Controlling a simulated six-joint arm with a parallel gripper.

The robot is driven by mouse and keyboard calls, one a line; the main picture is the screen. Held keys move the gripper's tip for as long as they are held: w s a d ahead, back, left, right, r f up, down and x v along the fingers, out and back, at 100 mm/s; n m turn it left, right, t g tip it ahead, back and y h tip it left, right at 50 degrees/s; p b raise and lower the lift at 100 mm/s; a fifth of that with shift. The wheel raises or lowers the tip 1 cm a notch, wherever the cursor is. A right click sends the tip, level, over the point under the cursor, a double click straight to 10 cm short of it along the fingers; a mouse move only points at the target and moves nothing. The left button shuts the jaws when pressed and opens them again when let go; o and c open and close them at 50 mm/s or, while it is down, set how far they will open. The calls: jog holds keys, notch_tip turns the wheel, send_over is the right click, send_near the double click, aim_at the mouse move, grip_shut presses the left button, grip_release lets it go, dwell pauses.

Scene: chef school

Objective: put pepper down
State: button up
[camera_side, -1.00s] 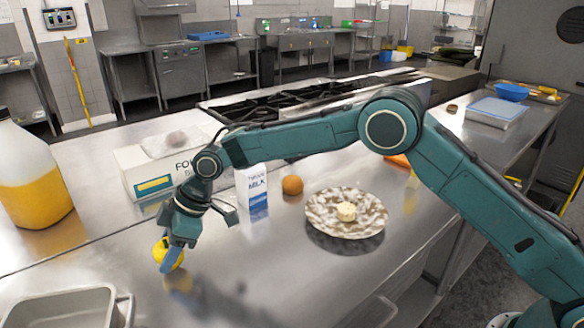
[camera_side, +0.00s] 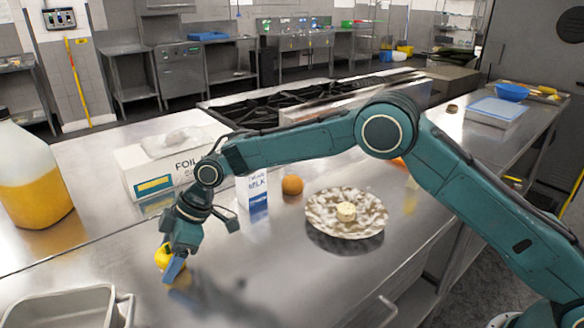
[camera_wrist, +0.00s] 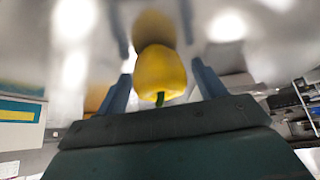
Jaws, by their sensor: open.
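The yellow pepper (camera_side: 163,256) is at the steel counter's surface at the lower left in the side view, partly hidden by my gripper (camera_side: 172,268). In the wrist view the pepper (camera_wrist: 160,74) shows its green stem toward me, with its reflection in the steel just beyond it. My gripper (camera_wrist: 160,90) is open there, one blue finger on each side of the pepper, with a visible gap on both sides.
A foil box (camera_side: 150,181), a milk carton (camera_side: 257,195) and an orange (camera_side: 292,185) stand behind my gripper. A patterned plate (camera_side: 325,222) holds a small pale item. A juice jug (camera_side: 32,190) and a metal pan (camera_side: 60,310) are at left. The counter in front is clear.

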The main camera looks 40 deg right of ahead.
jog(key=shift+r, duration=0.2)
jog(key=v, duration=1.2)
jog(key=shift+r, duration=0.1)
dwell(0.3)
